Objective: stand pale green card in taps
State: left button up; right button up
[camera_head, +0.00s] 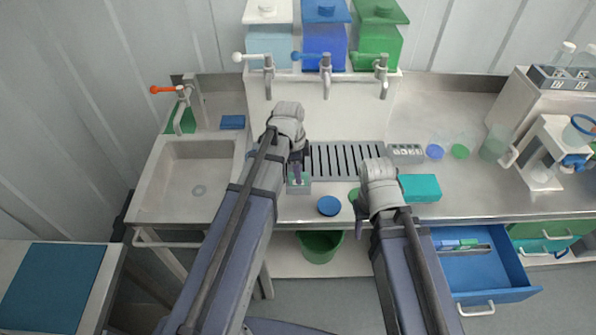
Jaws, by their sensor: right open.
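I cannot pick out a pale green card for sure; small green and pale pieces (466,243) lie in the open blue drawer. My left gripper (297,172) points down at a small grey-green block (299,188) at the left of the slotted drain; its fingers are too small to judge. My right gripper (360,222) is open near the counter's front edge, partly hidden by its own wrist.
A sink (190,190) with an orange-handled tap (188,98) is at the left. A blue disc (329,206), a teal box (420,187) and a grey rack (405,153) stand on the counter. The open drawer (490,285) juts out at the right. A green bin (320,247) stands below.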

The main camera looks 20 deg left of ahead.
pick_arm(q)
jog(key=shift+o, duration=1.3)
jog(key=shift+r, duration=0.15)
jog(key=r+p, duration=0.7)
jog(key=p, duration=0.1)
jog(key=shift+s+a+r, duration=0.15)
jog(key=shift+a+r, duration=0.15)
jog(key=shift+a, duration=0.05)
jog(key=shift+s+d+f, duration=0.1)
jog(key=s+d+f+n+y+b, duration=0.2)
jog(key=s+d+f+n+b, duration=0.1)
jog(key=s+d+n, duration=0.8)
jog(key=s+b, duration=0.1)
jog(key=s, duration=0.1)
jog(key=shift+s+f+g, duration=0.3)
jog(key=shift+s, duration=0.1)
